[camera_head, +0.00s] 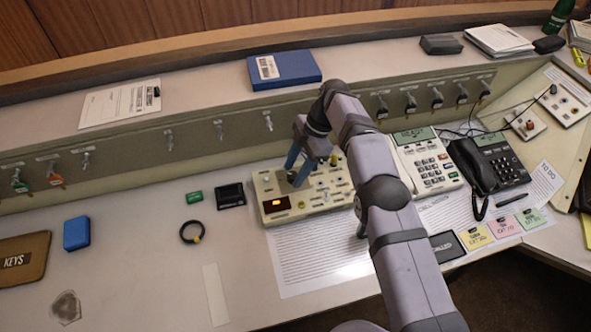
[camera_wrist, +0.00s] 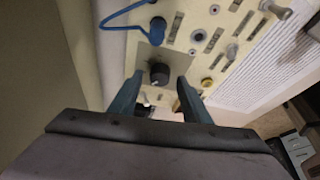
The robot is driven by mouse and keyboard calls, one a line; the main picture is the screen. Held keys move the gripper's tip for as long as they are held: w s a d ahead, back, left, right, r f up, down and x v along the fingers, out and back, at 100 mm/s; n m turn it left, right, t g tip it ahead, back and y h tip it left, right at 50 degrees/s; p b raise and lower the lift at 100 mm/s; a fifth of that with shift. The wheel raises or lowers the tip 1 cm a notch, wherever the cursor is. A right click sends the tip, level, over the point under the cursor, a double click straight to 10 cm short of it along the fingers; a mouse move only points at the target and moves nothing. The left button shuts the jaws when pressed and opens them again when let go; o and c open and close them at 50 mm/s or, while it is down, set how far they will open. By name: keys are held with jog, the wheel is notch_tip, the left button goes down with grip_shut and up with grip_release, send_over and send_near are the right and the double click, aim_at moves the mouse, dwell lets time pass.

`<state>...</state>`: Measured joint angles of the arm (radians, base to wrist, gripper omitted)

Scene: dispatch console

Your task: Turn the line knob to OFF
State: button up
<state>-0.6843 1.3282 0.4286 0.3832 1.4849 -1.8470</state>
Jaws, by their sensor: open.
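The line knob appears to be the black round knob (camera_wrist: 158,74) on a grey plate of the cream control box (camera_wrist: 215,48) in the wrist view. My gripper (camera_wrist: 157,88) is open, with one blue-green finger on each side of the knob. I cannot tell whether the fingers touch it. In the head view, my gripper (camera_head: 296,172) points down over the left part of the cream control box (camera_head: 318,207). There the fingers largely hide the knob. Its label and pointer setting are too small to read.
A blue cable loop (camera_wrist: 122,14) and a blue plug (camera_wrist: 157,30) lie beside the knob. A beige phone (camera_head: 425,165) and a black phone (camera_head: 490,165) stand to the right. A black ring (camera_head: 183,236) lies on the left desk.

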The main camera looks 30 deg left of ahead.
aim_at(296, 174)
notch_tip(296, 174, up, 8)
jog(key=p, duration=0.3)
jog(key=shift+f, duration=0.2)
jog(key=shift+r+p, duration=1)
jog(key=shift+r, duration=0.05)
jog(key=shift+f, duration=0.1)
